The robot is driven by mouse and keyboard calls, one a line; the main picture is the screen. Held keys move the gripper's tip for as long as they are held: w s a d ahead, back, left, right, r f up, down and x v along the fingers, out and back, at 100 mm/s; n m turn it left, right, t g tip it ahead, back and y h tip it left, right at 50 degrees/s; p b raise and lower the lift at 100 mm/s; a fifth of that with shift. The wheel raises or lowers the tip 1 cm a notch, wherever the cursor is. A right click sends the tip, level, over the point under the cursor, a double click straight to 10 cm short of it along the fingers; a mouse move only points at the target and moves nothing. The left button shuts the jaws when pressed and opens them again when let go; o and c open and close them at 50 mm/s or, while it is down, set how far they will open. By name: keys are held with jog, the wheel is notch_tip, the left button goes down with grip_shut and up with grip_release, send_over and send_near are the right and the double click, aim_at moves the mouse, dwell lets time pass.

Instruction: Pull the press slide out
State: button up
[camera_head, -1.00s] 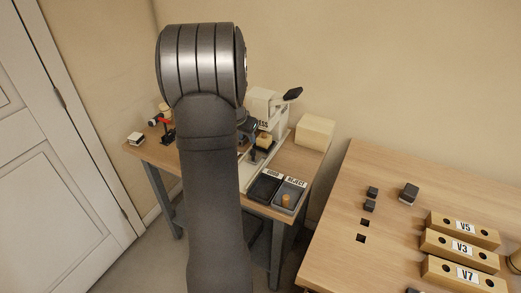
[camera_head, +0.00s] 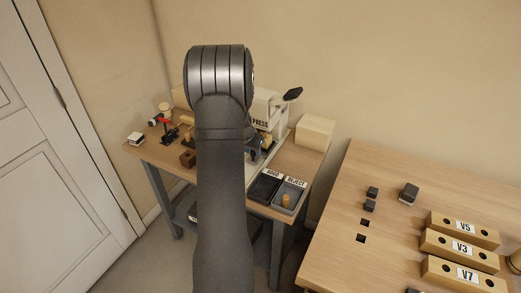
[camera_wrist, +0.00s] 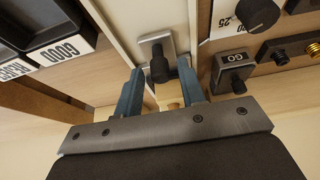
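The white press (camera_head: 262,109) stands at the back of the far bench in the head view, partly hidden by my arm. In the wrist view, the press slide shows as a metal plate (camera_wrist: 151,42) with an upright dark knob (camera_wrist: 159,68), lying in a pale channel. My gripper (camera_wrist: 160,72) has its two blue fingers apart, one on each side of the knob. Gaps show between the knob and both fingers, so it is not clamped. A small light-wood piece (camera_wrist: 168,94) shows between the fingers, nearer the palm.
GOOD (camera_head: 265,187) and REJECT (camera_head: 288,197) trays sit at the bench's front right. The REJECT tray holds a wooden peg. A gauge block marked GO (camera_wrist: 232,72) and dark fittings lie close right of the fingers in the wrist view. A pale box (camera_head: 315,132) stands right of the press.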

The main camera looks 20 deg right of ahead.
jog(key=c, duration=0.6)
jog(key=shift+s+a+g+y, duration=0.7)
jog(key=shift+s+a, duration=0.55)
jog(key=shift+s, duration=0.05)
jog(key=shift+c, duration=0.2)
jog(key=shift+a+f, duration=0.1)
jog(key=shift+s+a+g+y, duration=0.8)
jog(key=shift+s+a, duration=0.35)
jog(key=shift+s, duration=0.05)
jog(key=shift+s+a, duration=1.2)
jog(key=shift+a, duration=0.05)
